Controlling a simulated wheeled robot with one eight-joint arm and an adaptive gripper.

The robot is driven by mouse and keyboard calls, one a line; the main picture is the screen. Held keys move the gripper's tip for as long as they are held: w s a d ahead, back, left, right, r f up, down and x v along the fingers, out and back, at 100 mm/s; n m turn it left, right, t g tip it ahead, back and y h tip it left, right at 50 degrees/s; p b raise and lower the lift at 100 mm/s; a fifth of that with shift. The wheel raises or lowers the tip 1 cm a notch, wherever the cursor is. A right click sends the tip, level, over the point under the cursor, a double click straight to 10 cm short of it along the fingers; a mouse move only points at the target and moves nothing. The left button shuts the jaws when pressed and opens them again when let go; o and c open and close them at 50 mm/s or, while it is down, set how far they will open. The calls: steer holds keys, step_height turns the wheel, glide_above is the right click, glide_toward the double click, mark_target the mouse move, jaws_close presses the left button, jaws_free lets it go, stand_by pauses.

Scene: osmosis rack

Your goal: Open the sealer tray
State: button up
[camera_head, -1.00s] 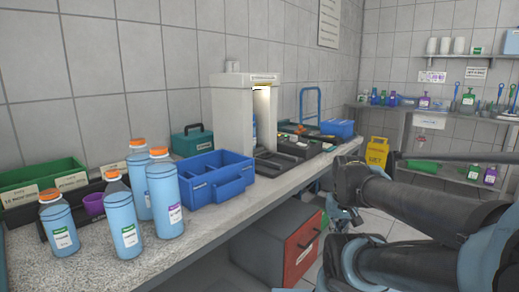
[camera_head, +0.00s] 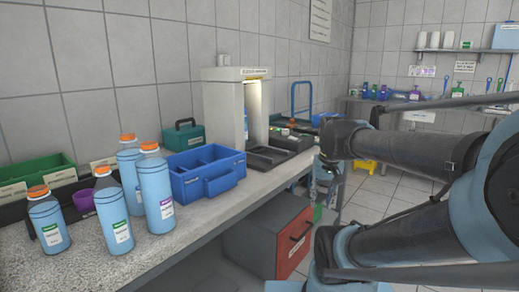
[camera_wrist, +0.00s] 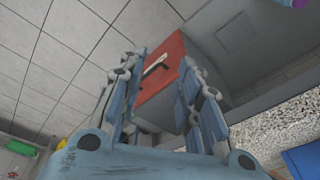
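The likely sealer is a white upright unit (camera_head: 222,105) on the counter, with a lit opening. A dark, flat tray-like part (camera_head: 268,157) lies at its base; I cannot tell whether it is open. Below the counter stands a grey cabinet with a red front (camera_head: 296,238) and a dark handle (camera_head: 300,243). In the wrist view my gripper (camera_wrist: 158,65) is open, with its blue fingers apart. The red front (camera_wrist: 160,80) shows beyond and between them, and nothing appears held. In the head view my arm covers much of the right side.
Blue bottles (camera_head: 160,200), a blue bin (camera_head: 207,172), a green bin (camera_head: 38,172) and a teal case (camera_head: 185,136) stand on the counter (camera_head: 180,248). A yellow floor sign (camera_head: 366,167) stands behind my arm. Tiled floor shows right of the cabinet.

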steer(key=w+a+r+m, duration=0.2)
steer(key=w+a+r, duration=0.2)
steer(key=w+r, duration=0.4)
steer(key=w+a+r+m, duration=0.1)
steer(key=w+a+r, duration=0.2)
steer(key=w+r, duration=0.5)
step_height(320, 180, up, 7)
steer(key=m+g+y, duration=0.1)
steer(key=m, duration=0.2)
glide_above(260, 146)
steer(key=s+d, duration=0.3)
steer(key=s, duration=0.4)
steer(key=a+f, duration=0.1)
steer(key=f, duration=0.4)
steer(key=w+f, duration=0.1)
steer(key=f, duration=0.5)
steer(key=a+f, duration=0.1)
steer(key=f, duration=0.4)
steer(key=shift+w+a+f, duration=0.3)
steer(key=shift+w+f, duration=0.05)
steer(key=shift+w, duration=0.05)
jaws_close()
